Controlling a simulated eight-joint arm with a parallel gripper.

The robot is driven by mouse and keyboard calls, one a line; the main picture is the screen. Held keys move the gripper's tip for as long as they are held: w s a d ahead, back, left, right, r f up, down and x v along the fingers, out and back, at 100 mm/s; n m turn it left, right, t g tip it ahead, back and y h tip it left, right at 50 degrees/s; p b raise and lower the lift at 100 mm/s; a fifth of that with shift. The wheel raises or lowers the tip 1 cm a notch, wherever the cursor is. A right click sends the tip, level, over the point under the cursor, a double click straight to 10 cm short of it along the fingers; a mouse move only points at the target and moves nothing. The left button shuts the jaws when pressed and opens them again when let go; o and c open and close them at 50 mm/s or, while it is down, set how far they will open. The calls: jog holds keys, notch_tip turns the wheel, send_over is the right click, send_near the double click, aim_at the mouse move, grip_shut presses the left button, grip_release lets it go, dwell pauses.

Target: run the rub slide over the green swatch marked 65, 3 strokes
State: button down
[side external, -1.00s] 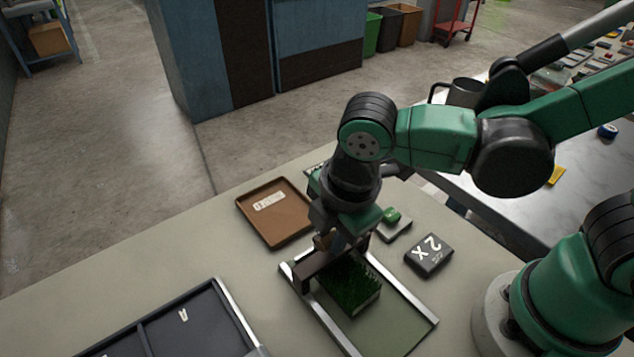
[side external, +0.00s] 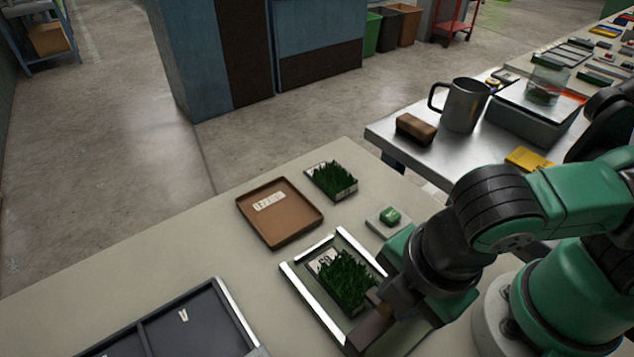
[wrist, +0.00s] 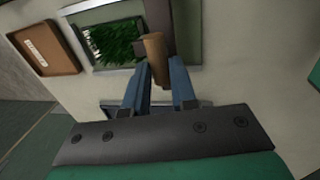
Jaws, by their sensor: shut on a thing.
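A green turf swatch (side external: 346,280) lies in a metal-railed frame (side external: 318,310) on the table; its white label is too small to read surely. My gripper (side external: 388,298) is at the frame's near right end, partly hidden by my arm. It is shut on the wooden handle (wrist: 154,50) of the rub slide, whose dark bar (side external: 370,330) crosses the rails just beyond the turf's near end. In the wrist view the dark bar (wrist: 158,14) stands right of the turf (wrist: 112,42). A second turf swatch (side external: 332,178) lies at the back, its marking unreadable.
A brown tray (side external: 292,238) with a label lies left of the second swatch. A small green button (side external: 390,215) is right of the frame. A dark divided tray (side external: 190,325) is at the front left. A mug (side external: 464,105) stands on the metal bench behind.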

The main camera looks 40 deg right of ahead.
jog(key=shift+s, duration=1.05)
jog(key=c, duration=0.7)
grip_release()
jog(key=shift+s+r, duration=0.15)
jog(key=shift+r, duration=0.75)
jog(key=shift+s+r, duration=0.2)
jog(key=shift+r, duration=0.75)
jog(key=shift+s+r, duration=0.15)
jog(key=shift+r, duration=0.75)
jog(key=w+d+m+t, duration=0.5)
jog(key=w+d+m, duration=0.9)
jog(key=w+m, duration=0.2)
jog(key=shift+w+r+m, duration=0.2)
jog(key=shift+w+m, duration=0.05)
jog(key=shift+m, duration=0.75)
